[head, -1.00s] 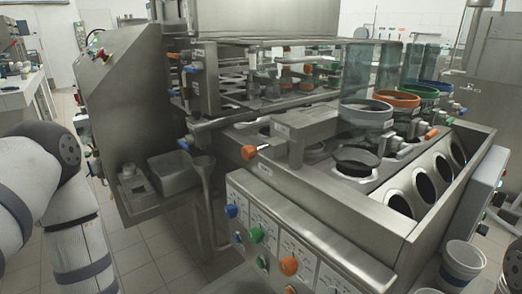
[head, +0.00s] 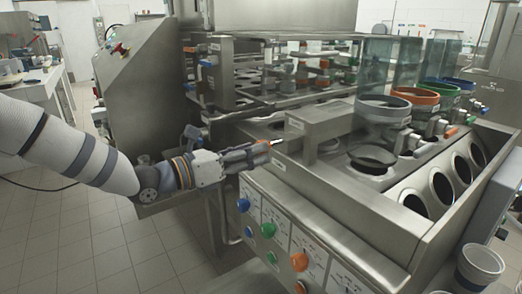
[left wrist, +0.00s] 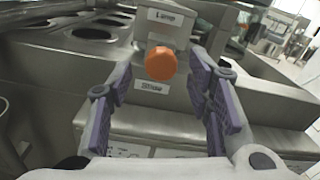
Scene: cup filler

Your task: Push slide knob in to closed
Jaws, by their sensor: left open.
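The orange slide knob (left wrist: 160,63) sits on the end face of a metal slide block (head: 318,127), between two small labels. In the left wrist view it lies between and a little beyond the fingertips of my left gripper (left wrist: 160,92). The left gripper is open and its purple pads stand apart on both sides of the knob, with no contact visible. In the head view the left gripper (head: 268,150) reaches in front of the block and mostly hides the knob. My right gripper is not in view.
Below is a sloped front panel with blue, green and orange buttons (head: 300,262). Several round cup openings (head: 440,190) line the right side. Ringed glass cylinders (head: 385,105) stand behind the block. A white bucket (head: 480,266) is at the lower right.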

